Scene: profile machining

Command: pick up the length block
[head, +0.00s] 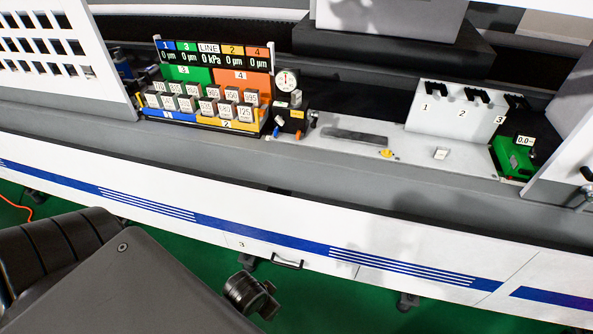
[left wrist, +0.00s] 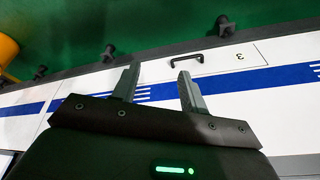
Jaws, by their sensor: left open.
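Several small grey length blocks (head: 245,111) with white number labels stand in rows in a coloured rack (head: 165,114) on the machine's grey ledge in the head view. Which one is meant cannot be told. My left gripper (left wrist: 158,71) is open and empty in the left wrist view, its two fingers apart in front of the machine's white and blue lower panel. No block shows between or near the fingers. In the head view its fingers cannot be made out. My right gripper is not in view.
A display panel (head: 215,56) stands behind the rack. To the right are a dial gauge (head: 287,80), a dark flat bar (head: 355,136), a small white block (head: 440,153), a white numbered holder (head: 455,112) and a green device (head: 512,158). A drawer handle (head: 287,264) juts from the front panel.

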